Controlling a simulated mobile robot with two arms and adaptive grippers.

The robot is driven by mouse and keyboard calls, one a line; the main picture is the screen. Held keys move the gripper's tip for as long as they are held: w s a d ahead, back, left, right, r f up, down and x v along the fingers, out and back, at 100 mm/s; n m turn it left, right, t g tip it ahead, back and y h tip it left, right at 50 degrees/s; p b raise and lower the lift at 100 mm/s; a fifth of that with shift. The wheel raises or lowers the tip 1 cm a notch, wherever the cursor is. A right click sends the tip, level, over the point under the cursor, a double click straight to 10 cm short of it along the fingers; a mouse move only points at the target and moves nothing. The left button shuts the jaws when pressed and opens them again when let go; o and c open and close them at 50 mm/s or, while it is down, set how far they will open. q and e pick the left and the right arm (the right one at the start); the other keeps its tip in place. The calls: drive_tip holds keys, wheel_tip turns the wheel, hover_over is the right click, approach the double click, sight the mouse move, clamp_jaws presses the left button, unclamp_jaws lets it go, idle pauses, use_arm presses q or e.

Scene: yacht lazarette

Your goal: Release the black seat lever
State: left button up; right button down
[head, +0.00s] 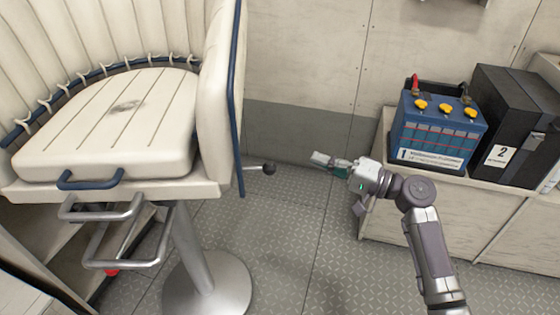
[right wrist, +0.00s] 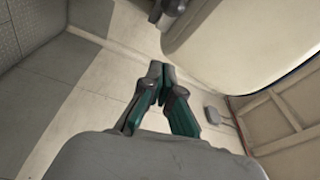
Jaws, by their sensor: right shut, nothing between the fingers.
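The black seat lever (head: 269,168) is a thin rod with a round black knob, sticking out to the right from under the cream helm seat (head: 110,120). My right gripper (head: 320,160) is to the right of the knob with a clear gap, its fingers pointing left toward it. In the right wrist view its green-and-grey fingers (right wrist: 162,72) are closed together with nothing between them. A dark shape at the top edge of that view is cut off, and I cannot tell if it is the lever. My left gripper is not in view.
The seat stands on a round metal pedestal (head: 205,285) with a grey footrest (head: 120,262) in front. At right, a blue battery (head: 437,135) and a black box (head: 513,120) sit on a beige locker (head: 385,215). The floor between seat and locker is clear.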

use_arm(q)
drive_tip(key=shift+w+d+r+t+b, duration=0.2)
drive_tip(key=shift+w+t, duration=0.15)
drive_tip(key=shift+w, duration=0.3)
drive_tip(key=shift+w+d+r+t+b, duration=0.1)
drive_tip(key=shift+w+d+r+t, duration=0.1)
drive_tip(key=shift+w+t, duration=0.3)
use_arm(e)
drive_tip(key=a, duration=0.9)
drive_tip(key=shift+w+a+f, duration=0.2)
drive_tip(key=shift+w, duration=0.25)
